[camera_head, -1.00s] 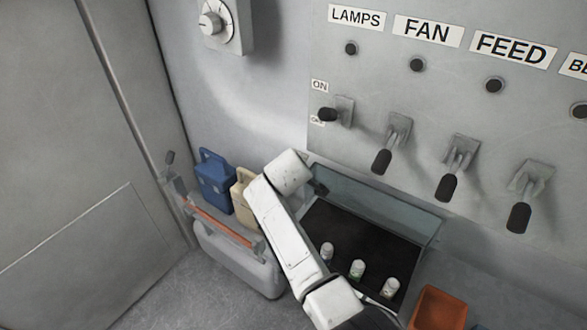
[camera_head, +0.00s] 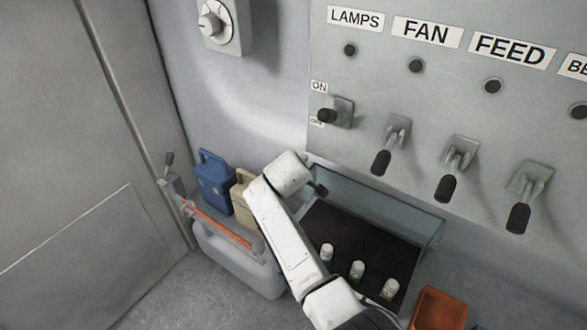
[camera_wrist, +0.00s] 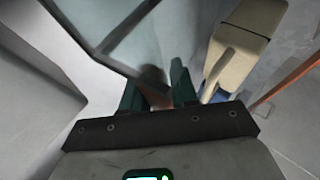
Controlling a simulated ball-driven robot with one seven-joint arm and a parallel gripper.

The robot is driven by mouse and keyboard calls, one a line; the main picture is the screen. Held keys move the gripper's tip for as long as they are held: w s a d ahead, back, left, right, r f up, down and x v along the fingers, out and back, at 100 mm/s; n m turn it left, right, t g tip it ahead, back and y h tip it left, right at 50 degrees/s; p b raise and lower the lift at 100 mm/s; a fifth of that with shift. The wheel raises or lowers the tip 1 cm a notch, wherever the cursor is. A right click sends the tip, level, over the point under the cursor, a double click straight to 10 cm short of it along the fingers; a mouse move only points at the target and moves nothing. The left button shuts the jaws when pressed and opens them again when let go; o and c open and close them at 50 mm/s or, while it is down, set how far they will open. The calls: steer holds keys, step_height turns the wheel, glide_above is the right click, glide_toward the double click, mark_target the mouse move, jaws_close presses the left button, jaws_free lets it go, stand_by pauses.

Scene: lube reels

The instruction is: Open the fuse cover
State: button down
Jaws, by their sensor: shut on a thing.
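The fuse cover (camera_head: 385,208) is a clear glassy lid. It stands raised at the back of the dark fuse box (camera_head: 345,232), under the switch panel. Three pale fuses (camera_head: 357,270) show uncovered in the box. In the wrist view the cover's glass pane (camera_wrist: 125,30) spans the top left, just beyond my gripper (camera_wrist: 156,82). Its two dark green fingers are closed around a small brownish part at the cover's edge, which is partly hidden between them. In the head view my white arm hides most of the gripper, at the cover's left end.
A blue can (camera_head: 213,180) and a cream can (camera_head: 243,197) stand left of my arm; the cream one is close in the wrist view (camera_wrist: 240,45). A grey toolbox (camera_head: 240,262) is below them. An orange bin (camera_head: 438,309) sits right of the fuse box. Switch levers (camera_head: 447,188) hang above.

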steer(key=shift+s+d+f, duration=0.1)
steer(key=shift+s+f, duration=0.1)
steer(key=shift+f, duration=0.3)
steer(key=c, duration=1.1)
jaws_free()
steer(key=shift+w+r, duration=0.15)
steer(key=shift+r, duration=0.2)
steer(key=shift+s+r, duration=0.45)
steer(key=shift+s, duration=0.05)
steer(key=v, duration=0.9)
steer(key=shift+s, duration=0.15)
steer(key=shift+f, duration=0.1)
